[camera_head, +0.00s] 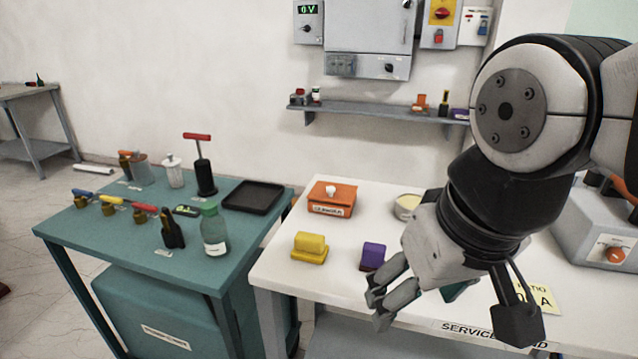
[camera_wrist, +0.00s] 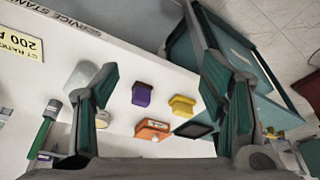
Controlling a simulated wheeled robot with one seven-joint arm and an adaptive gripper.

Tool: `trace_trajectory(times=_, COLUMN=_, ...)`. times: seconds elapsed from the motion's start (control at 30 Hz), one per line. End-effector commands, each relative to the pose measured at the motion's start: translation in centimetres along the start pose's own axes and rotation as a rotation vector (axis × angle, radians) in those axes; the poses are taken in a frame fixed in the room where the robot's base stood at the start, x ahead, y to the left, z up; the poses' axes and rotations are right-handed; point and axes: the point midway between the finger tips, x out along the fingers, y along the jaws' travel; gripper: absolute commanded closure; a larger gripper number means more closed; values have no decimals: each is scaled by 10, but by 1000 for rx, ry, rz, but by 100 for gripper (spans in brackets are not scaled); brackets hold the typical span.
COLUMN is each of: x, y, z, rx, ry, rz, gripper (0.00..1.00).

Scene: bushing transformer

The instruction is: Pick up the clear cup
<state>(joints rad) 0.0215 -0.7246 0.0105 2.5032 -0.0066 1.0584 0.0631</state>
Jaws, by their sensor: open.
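I cannot pick out a clear cup with certainty. A greyish, see-through-looking container (camera_head: 142,170) stands at the back left of the green table, too small to identify. A clear bottle with a green cap (camera_head: 213,232) stands near that table's right front. A round pale container (camera_head: 407,206) sits on the white table behind my gripper; in the wrist view my left-hand finger partly hides it. My gripper (camera_head: 377,308) is open and empty above the white table's front. Its two fingers are spread apart in the wrist view (camera_wrist: 162,80).
The white table (camera_head: 285,262) holds a yellow block (camera_head: 310,247), a purple block (camera_head: 373,256) and an orange box (camera_head: 331,198). The green table (camera_head: 130,258) holds a black tray (camera_head: 253,197), a red-handled tool (camera_head: 204,172) and several small items. A wall shelf (camera_head: 380,112) hangs behind.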

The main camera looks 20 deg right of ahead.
Motion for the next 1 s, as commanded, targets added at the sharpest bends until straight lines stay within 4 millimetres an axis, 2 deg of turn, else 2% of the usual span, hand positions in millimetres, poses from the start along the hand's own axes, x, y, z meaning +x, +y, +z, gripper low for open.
trace_trajectory(times=0.03, x=-24, y=1, z=-2, rx=11, ry=7, rz=3, gripper=34)
trace_trajectory(times=0.3, x=-94, y=8, z=-18, rx=108, ry=47, rz=25, gripper=34)
trace_trajectory(times=0.5, x=-140, y=22, z=-38, rx=286, ry=46, rz=63, gripper=34)
trace_trajectory(times=0.57, x=-147, y=31, z=-49, rx=386, ry=33, rz=82, gripper=34)
trace_trajectory(times=0.67, x=-138, y=46, z=-70, rx=557, ry=4, rz=114, gripper=34)
trace_trajectory(times=0.77, x=-119, y=63, z=-89, rx=731, ry=-28, rz=142, gripper=34)
trace_trajectory(times=1.0, x=-53, y=110, z=-125, rx=1156, ry=-116, rz=203, gripper=34)
